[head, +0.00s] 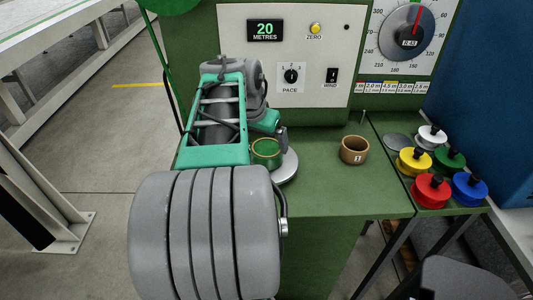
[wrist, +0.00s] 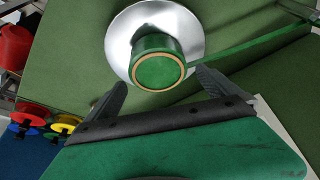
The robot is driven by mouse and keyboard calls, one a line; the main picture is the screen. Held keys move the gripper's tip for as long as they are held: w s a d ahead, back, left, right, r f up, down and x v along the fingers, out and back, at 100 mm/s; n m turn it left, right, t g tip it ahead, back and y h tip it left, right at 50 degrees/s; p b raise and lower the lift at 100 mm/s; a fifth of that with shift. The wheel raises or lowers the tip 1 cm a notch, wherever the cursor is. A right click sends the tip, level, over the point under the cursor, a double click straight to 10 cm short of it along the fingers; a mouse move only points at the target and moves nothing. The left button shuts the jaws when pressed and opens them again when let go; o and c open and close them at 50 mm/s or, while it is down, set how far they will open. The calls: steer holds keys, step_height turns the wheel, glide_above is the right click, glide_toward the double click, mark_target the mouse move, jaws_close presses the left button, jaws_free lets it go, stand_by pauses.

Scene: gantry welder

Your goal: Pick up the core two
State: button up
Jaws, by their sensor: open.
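A green-sided core (head: 266,150) with a tan rim stands on a round silver plate (head: 287,168) on the green bench, partly hidden by my arm in the head view. In the wrist view this core (wrist: 158,70) shows its round green end, with the silver plate (wrist: 118,40) around it. No number is legible on it. A second, brown core (head: 354,150) stands to the right with a small label that looks like a 1. My gripper (wrist: 161,78) is open, its two dark fingers on either side of the green core in the picture; contact cannot be told.
Several coloured spools with black knobs, including a red one (head: 432,190), stand at the bench's right. A control panel (head: 284,60) and dial (head: 408,40) rise behind. A green strip (wrist: 250,48) runs right from the core. Bare bench lies between the plate and the brown core.

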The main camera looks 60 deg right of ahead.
mark_target(267, 150)
steer(key=x, duration=0.4)
steer(key=shift+s+a+f+p, duration=0.15)
steer(key=shift+s+f+p, duration=0.1)
steer(key=shift+p, duration=0.05)
steer(key=shift+w+d+f, duration=0.1)
steer(key=shift+d+f, duration=0.1)
steer(key=shift+f, duration=0.2)
steer(key=shift+c, duration=0.3)
steer(key=c, duration=1.4)
